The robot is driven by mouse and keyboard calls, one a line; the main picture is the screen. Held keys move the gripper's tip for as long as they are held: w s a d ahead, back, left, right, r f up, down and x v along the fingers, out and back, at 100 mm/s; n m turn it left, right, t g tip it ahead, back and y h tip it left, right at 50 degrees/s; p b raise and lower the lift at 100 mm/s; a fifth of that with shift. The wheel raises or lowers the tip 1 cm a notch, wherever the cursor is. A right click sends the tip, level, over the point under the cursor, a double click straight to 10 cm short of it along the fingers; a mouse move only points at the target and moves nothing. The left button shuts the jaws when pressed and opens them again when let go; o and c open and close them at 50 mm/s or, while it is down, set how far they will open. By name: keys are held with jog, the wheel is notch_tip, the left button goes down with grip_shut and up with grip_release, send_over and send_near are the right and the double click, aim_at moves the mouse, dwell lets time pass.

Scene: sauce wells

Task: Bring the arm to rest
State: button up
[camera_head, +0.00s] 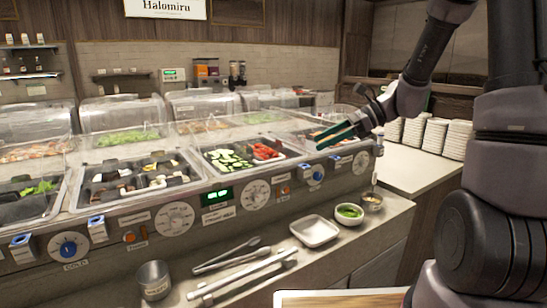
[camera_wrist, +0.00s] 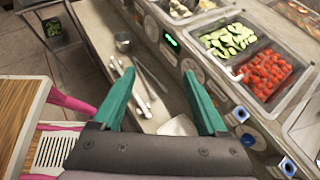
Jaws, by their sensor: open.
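My gripper (camera_head: 342,133) is in the air above the right part of the food counter in the head view. Its two green fingers (camera_wrist: 162,98) show spread apart in the wrist view, with nothing between them but the counter below. My arm reaches in from the right side of the head view, bent at the wrist. The gripper is apart from the counter as far as I can tell.
Wells with cucumber (camera_head: 227,160) and tomato (camera_head: 265,151) lie below left of the gripper. A white tray (camera_head: 315,231), a bowl of greens (camera_head: 349,213), tongs (camera_head: 228,255) and a metal cup (camera_head: 153,279) sit on the front ledge. Plate stacks (camera_head: 435,135) stand at right.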

jog(key=s+d+r+n+t+h, duration=0.3)
jog(key=s+d+r+n+h, duration=0.2)
jog(key=s+r+n, duration=0.1)
jog(key=s+d+r+n+t+h, duration=0.3)
jog(key=s+d+r+n+h, duration=0.2)
jog(key=s+n, duration=0.3)
jog(key=shift+s+d+r+n, duration=0.45)
jog(key=shift+s+r, duration=0.35)
jog(key=shift+s, duration=0.4)
